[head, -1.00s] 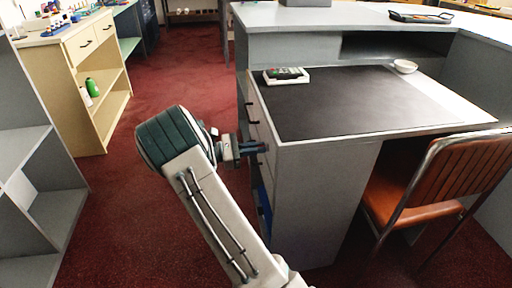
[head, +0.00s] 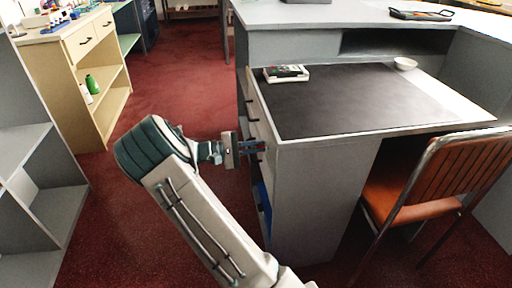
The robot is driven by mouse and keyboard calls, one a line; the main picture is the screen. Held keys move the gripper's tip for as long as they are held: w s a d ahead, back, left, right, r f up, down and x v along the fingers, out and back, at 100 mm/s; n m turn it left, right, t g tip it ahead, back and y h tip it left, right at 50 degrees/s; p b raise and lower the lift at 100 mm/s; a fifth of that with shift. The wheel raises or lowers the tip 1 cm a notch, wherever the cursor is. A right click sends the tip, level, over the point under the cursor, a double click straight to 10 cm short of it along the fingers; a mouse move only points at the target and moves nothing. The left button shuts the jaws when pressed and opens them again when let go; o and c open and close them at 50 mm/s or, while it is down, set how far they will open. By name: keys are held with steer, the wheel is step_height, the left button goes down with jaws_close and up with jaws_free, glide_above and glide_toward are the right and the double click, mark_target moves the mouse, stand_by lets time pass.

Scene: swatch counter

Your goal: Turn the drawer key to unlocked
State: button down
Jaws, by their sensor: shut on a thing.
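The grey desk (head: 318,200) stands right of centre, with its drawer fronts (head: 256,123) along the narrow left side, seen at a steep angle. My gripper (head: 262,148) is at this side, near the front corner and just below the desktop edge. Its fingers point right, toward the drawer front, and are shut on the drawer key. The key itself is too small and too covered by the fingers to make out, so its angle cannot be told.
An orange chair (head: 435,180) stands at the desk's right. A white tray-like item (head: 286,74) and a white bowl (head: 405,64) rest on the desktop. A beige cabinet (head: 100,75) and grey shelves (head: 45,215) are on the left. Red carpet (head: 185,75) is clear between them.

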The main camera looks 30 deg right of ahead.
steer(key=m+b, duration=0.1)
steer(key=m, duration=0.4)
steer(key=shift+f+m, duration=0.15)
steer(key=shift+m, duration=0.25)
stand_by(0.4)
steer(key=c, duration=1.5)
jaws_free()
steer(key=shift+c, duration=0.2)
steer(key=p+v, duration=0.2)
steer(key=v, duration=1.1)
steer(key=shift+a, duration=0.4)
steer(key=shift+w, duration=0.1)
